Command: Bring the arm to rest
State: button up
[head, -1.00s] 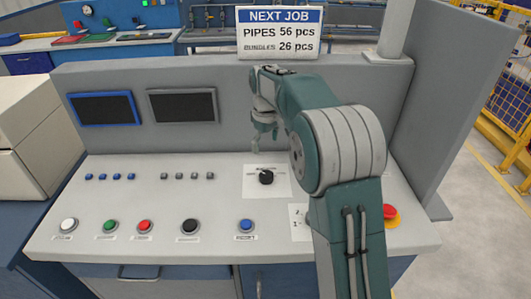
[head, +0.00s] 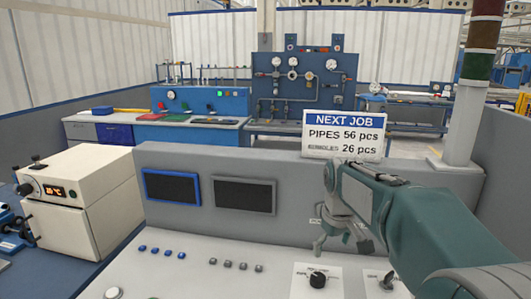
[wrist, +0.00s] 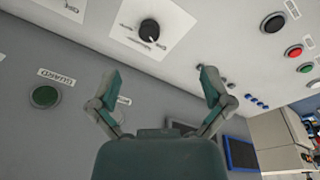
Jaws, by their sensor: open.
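My gripper (head: 343,243) hangs at the end of my grey-green arm, above the sloped control panel (head: 215,275). Its two fingers are spread apart and nothing is between them. The wrist view also shows the open gripper (wrist: 160,82). A black rotary knob (head: 317,280) on a white label plate sits on the panel, below and left of the gripper. It also shows in the wrist view (wrist: 149,31), beyond the fingertips and apart from them. Part of my arm cuts off the view at the right.
A "NEXT JOB" sign (head: 345,134) stands on the console's back wall, close behind my arm. A grey post (head: 465,110) rises at the right. Two dark screens (head: 244,195) are on the console. A white oven-like box (head: 80,200) stands at the left.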

jog(key=s+f+m+t, duration=0.1)
jog(key=s+m+t, duration=0.3)
jog(key=s, duration=2.1)
jog(key=shift+s+m, duration=0.15)
jog(key=shift+m, duration=0.35)
jog(key=c, duration=0.6)
jog(key=shift+s, duration=0.1)
